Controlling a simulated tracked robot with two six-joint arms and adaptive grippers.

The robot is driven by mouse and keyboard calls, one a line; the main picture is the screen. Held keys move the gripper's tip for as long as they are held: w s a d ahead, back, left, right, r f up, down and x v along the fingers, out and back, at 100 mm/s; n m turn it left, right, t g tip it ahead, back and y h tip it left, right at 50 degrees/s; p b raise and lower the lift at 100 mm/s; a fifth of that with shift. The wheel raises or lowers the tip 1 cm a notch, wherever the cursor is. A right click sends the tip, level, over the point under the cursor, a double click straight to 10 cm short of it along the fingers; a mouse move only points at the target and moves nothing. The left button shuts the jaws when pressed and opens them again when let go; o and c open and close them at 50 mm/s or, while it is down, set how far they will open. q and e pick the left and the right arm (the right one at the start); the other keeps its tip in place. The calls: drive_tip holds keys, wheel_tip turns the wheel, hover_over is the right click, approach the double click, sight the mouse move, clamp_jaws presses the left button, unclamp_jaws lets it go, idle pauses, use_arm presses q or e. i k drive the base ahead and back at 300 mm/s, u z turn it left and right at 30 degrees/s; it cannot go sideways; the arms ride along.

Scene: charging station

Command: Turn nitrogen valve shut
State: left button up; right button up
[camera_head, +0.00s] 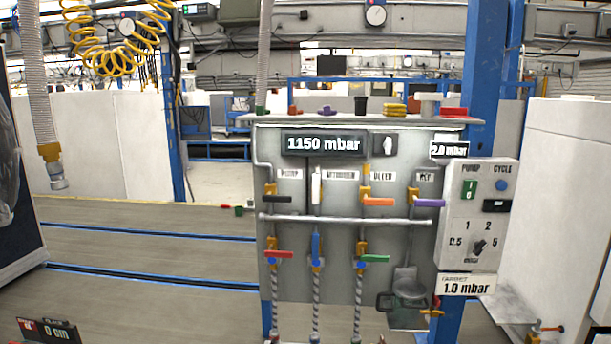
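The charging panel (335,215) stands right of centre. Its upper row has labels that seem to read pump, nitrogen, bleed and ref. The nitrogen valve (316,187), under the second label, has a white lever standing upright, in line with its vertical pipe. Beside it, the black lever (278,199), orange lever (379,202) and purple lever (429,203) lie level. Below, a blue lever (316,246) stands upright, while a red lever (280,254) and a green lever (375,258) lie level. The panel display (323,144) reads 1150 mbar. Neither gripper is in view.
A horizontal pipe (345,219) crosses the panel below the upper valves. A control box (477,214) with knob and buttons is at the right. A shelf (290,116) with small coloured items tops the panel. The floor (140,255) to the left is mostly clear.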

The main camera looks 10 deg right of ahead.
sight(316, 177)
drive_tip(key=i, duration=0.85)
drive_tip(key=z, duration=0.1)
